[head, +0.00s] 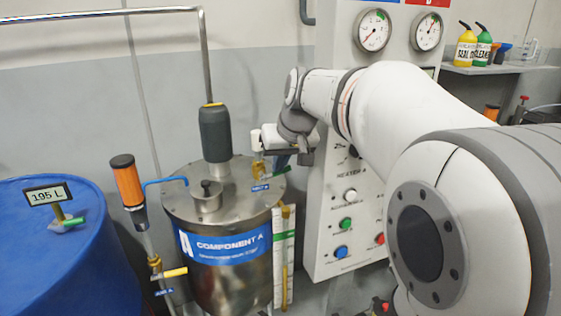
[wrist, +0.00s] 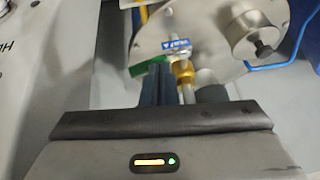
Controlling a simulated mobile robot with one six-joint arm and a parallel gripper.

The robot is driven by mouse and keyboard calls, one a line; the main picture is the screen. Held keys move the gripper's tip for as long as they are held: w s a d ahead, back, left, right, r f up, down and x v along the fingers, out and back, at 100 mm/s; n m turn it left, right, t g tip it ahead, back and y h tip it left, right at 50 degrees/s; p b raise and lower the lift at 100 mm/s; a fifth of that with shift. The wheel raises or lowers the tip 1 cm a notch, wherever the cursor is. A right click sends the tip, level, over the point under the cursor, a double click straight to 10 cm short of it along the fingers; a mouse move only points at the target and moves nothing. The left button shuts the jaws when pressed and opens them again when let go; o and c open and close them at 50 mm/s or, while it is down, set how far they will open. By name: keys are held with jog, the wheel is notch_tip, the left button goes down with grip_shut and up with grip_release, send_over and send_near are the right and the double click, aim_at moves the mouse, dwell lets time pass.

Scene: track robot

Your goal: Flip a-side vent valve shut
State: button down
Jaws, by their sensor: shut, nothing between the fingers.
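The a-side vent valve (head: 258,168) is a small brass valve on the right side of the steel COMPONENT A tank's lid, with a blue tag (head: 261,187) below it. Its green lever (head: 274,175) sticks out sideways to the right, across the upright brass stem. In the wrist view the brass body (wrist: 184,72), green lever (wrist: 145,66) and blue tag (wrist: 177,43) show just past my fingers. My gripper (head: 281,161) is shut and empty, right beside the valve at lever height. In the wrist view its dark fingers (wrist: 157,80) overlap the lever; I cannot tell whether they touch.
The tank (head: 230,270) has a grey motor (head: 215,133) and a lid cap (head: 206,195). A white control panel (head: 345,200) with gauges stands close on the right. A blue drum (head: 50,250) and a yellow-handled valve (head: 172,272) are on the left.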

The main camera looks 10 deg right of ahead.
jog(key=shift+r, duration=0.1)
jog(key=v, duration=0.7)
jog(key=shift+s+r, duration=0.2)
jog(key=shift+r, duration=0.05)
jog(key=shift+p, duration=0.3)
